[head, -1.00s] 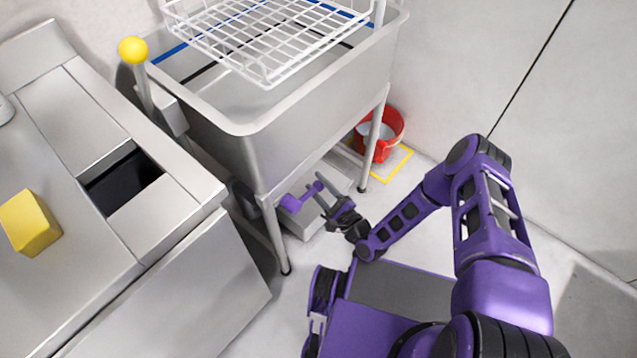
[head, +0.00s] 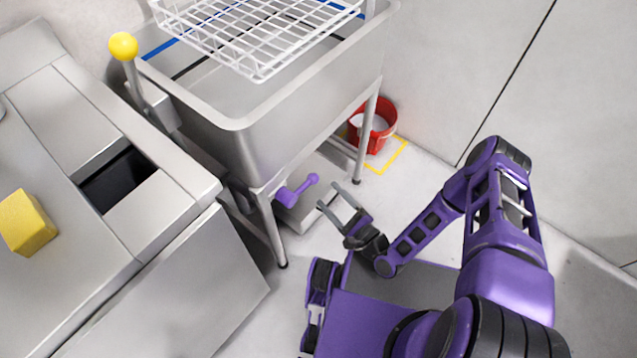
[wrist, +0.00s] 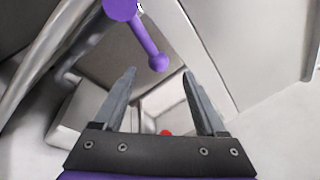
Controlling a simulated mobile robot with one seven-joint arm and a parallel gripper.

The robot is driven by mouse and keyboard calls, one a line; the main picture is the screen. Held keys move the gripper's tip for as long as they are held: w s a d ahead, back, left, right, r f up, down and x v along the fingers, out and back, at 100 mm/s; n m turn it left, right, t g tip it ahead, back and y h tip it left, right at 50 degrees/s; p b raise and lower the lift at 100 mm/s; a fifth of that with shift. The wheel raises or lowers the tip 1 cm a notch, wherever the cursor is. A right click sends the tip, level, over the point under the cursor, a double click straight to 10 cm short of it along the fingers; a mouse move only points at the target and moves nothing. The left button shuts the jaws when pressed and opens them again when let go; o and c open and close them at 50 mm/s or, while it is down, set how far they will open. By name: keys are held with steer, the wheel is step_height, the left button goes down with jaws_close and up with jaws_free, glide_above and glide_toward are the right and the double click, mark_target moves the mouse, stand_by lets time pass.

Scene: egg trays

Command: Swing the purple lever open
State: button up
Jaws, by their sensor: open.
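The purple lever (head: 297,190) sits low under the sink, on a grey metal box (head: 305,208) near the sink's front leg. My gripper (wrist: 158,72) shows both fingers spread in the wrist view.
The sink (head: 240,122) with a white wire rack (head: 262,70) stands above the lever. Its metal legs (head: 270,232) stand close by. A red bucket (head: 381,130) is behind on the floor. A steel counter (head: 165,262) is at left.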

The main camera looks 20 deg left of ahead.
steer(key=v, duration=0.9)
